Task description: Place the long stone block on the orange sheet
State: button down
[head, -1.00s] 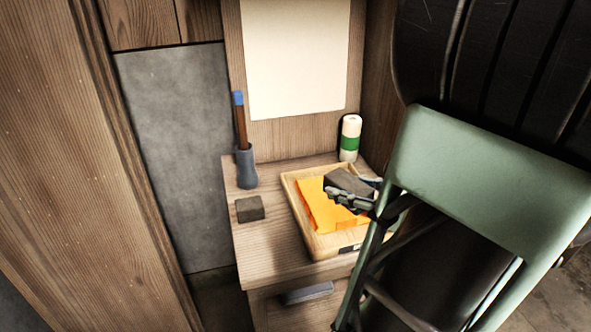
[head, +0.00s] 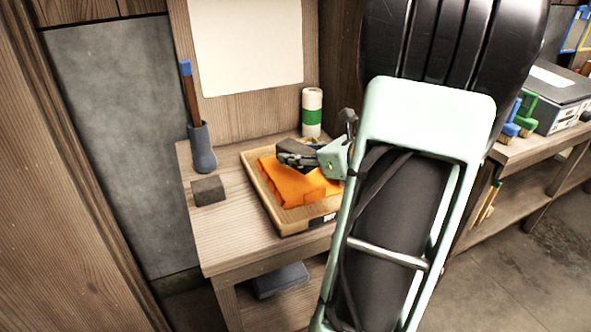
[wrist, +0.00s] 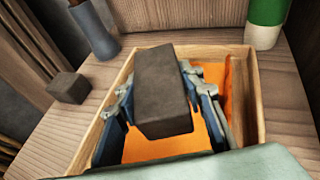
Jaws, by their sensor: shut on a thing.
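The long stone block (wrist: 160,88) is dark grey-brown and sits between the fingers of my gripper (wrist: 160,105), which is shut on it. In the wrist view the block is over the orange sheet (wrist: 150,146); I cannot tell whether it touches the sheet. In the head view my gripper (head: 298,155) is above the back of the orange sheet (head: 290,188), and its fingers hide most of the block. The sheet lies in a shallow wooden tray (head: 262,208).
A small stone cube (head: 208,190) stands on the wooden table (head: 222,240), left of the tray. A grey-blue holder (head: 201,150) with a brush stands behind the cube. A white and green cylinder (head: 312,112) stands behind the tray. A grey-blue item (head: 280,279) lies below the tabletop.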

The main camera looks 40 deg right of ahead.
aim_at(296, 175)
jog(key=shift+w+d+f+b, duration=0.1)
jog(key=shift+w+f+b, duration=0.05)
jog(key=shift+f+b, duration=0.75)
jog(key=shift+w+d+f+b, duration=0.1)
jog(key=shift+w+f+b, duration=0.05)
jog(key=shift+f+b, duration=0.7)
jog(key=shift+f, duration=0.1)
jog(key=shift+f, duration=0.15)
jog(key=c, duration=1.3)
grip_release()
jog(key=shift+a, duration=0.1)
jog(key=shift+r+p, duration=0.25)
jog(key=shift+p, duration=0.05)
jog(key=p+v, duration=0.3)
jog(key=v, duration=0.9)
jog(key=shift+f, duration=0.2)
